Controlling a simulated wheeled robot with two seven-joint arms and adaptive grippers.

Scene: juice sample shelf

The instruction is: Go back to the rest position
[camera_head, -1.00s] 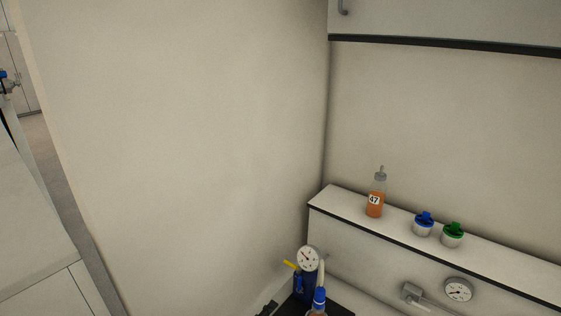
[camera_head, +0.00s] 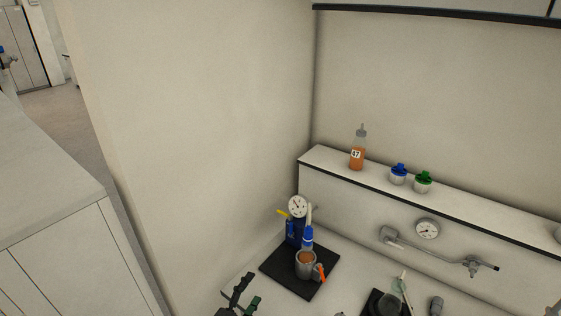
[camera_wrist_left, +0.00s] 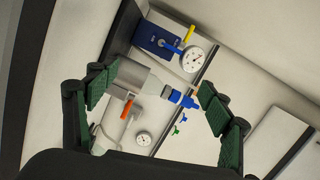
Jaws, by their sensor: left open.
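My left gripper (camera_head: 246,294) shows at the bottom edge of the head view, in front of a black mat (camera_head: 270,271) on the bench. In the left wrist view the green-padded fingers (camera_wrist_left: 158,97) stand wide apart. Beyond them is a clear bottle with a blue cap (camera_wrist_left: 174,96), which no finger visibly holds. In the head view the blue cap (camera_head: 307,237) rises above a grey cup with orange contents (camera_head: 306,265) on the mat. My right gripper is not in view.
A dial gauge (camera_head: 298,206) on a blue body stands behind the cup. The ledge (camera_head: 450,203) carries an orange bottle labelled 47 (camera_head: 357,154), a blue-topped jar (camera_head: 398,174) and a green-topped jar (camera_head: 422,182). A wall (camera_head: 200,140) closes the left. A dark tray (camera_head: 371,305) holds glassware.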

